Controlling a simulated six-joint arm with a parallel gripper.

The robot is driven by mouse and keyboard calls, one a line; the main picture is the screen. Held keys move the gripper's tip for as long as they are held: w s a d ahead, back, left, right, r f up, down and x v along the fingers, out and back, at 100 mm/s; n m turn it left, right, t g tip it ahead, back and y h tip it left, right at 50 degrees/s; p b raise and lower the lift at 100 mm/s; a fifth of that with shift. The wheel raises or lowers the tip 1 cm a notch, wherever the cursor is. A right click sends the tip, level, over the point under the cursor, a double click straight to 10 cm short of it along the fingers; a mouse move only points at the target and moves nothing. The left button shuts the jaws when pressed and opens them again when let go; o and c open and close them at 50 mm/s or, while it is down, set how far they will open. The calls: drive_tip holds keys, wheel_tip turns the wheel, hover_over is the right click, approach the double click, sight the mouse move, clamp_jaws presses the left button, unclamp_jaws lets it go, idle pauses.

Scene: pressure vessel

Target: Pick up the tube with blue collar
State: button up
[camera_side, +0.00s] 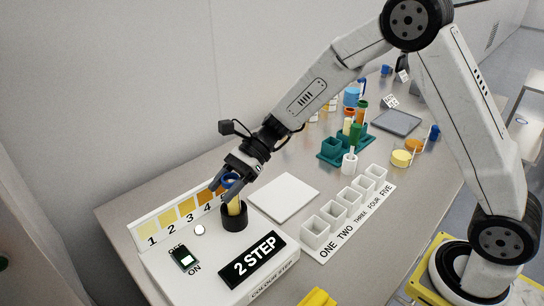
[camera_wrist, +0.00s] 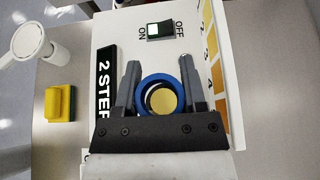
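The tube with the blue collar (camera_side: 230,181) stands upright in a black round holder (camera_side: 233,217) on the white colour station. Its yellowish body (camera_side: 234,206) shows between collar and holder. In the wrist view the blue collar (camera_wrist: 142,96) is a ring seen from above, with yellow inside. My gripper (camera_side: 226,187) points down at the tube from above. In the wrist view my gripper's (camera_wrist: 163,82) two grey fingers lie on either side of the collar, very close to it. I cannot tell whether they press on the tube.
The station carries a numbered yellow-to-orange colour strip (camera_side: 178,213), an on/off switch (camera_side: 184,258) and a "2 STEP" sign (camera_side: 252,260). A white tile (camera_side: 284,198), several numbered white cups (camera_side: 340,211) and a teal rack (camera_side: 331,150) stand to the right. A yellow block (camera_side: 317,298) is in front.

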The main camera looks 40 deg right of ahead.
clamp_jaws()
drive_tip(key=shift+r, duration=5.05)
